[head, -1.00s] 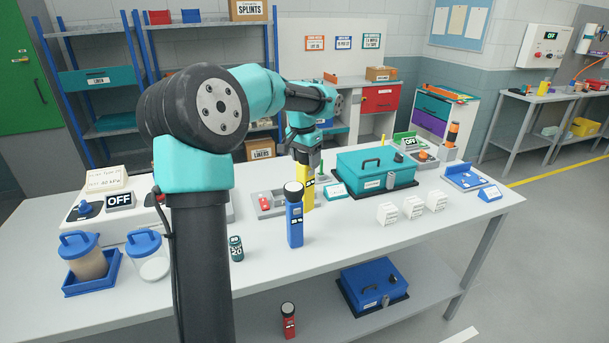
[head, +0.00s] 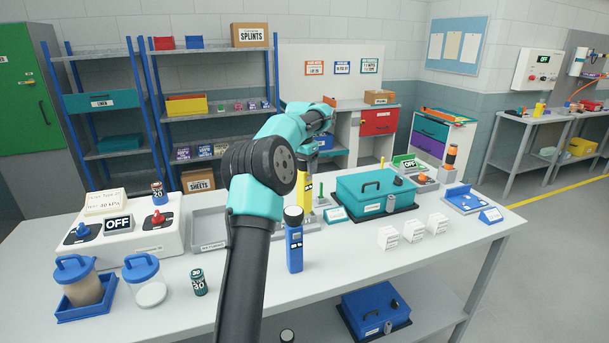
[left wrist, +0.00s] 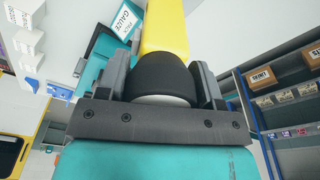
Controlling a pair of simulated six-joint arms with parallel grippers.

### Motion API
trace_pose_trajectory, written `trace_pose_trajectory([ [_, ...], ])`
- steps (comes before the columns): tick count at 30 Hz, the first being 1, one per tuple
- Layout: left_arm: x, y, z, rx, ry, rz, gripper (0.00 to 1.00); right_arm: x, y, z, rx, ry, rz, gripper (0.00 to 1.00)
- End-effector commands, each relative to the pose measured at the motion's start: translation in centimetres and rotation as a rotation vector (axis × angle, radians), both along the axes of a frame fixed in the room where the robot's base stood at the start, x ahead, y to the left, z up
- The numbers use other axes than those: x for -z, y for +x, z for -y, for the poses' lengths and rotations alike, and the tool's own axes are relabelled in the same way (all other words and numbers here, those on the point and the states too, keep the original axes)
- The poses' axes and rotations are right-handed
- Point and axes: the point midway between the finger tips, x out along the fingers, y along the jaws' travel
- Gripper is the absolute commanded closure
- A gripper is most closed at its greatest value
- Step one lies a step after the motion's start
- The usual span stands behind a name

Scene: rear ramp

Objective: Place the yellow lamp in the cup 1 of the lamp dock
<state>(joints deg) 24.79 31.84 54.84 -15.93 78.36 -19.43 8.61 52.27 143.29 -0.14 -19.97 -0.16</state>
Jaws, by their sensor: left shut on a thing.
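The yellow lamp (head: 305,187) is held by my left gripper (head: 308,163), beyond the blue lamp (head: 295,245) in the head view. In the left wrist view, the jaws (left wrist: 165,85) close on the dark head of the yellow lamp (left wrist: 164,28). The lamp looks upright; its lower end is partly hidden behind the blue lamp. A blue holder (head: 462,200) with a small sign stands at the right of the bench; I cannot tell whether it is the lamp dock, and no numbered cups are readable. My right gripper is out of view.
A teal case (head: 375,193) stands right of the held lamp, with white boxes (head: 412,231) before it. A grey tray (head: 207,222) lies left, partly hidden by my arm. A switch box (head: 150,243), jars and a battery (head: 199,283) occupy the left.

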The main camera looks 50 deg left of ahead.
Motion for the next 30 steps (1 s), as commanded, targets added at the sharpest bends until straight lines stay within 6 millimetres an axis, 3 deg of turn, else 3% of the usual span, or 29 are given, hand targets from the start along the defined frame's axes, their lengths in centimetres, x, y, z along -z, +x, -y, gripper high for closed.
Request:
trace_pose_trajectory([
  [14,0.1,0.5,-0.7,0.0,0.0,0.001,0.94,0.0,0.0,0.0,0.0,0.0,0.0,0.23],
  [24,3.3,0.5,-0.7,0.0,0.0,0.0,0.94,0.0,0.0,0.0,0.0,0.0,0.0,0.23],
  [30,3.5,0.5,-0.7,0.0,0.001,0.002,0.94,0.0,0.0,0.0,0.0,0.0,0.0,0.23],
])
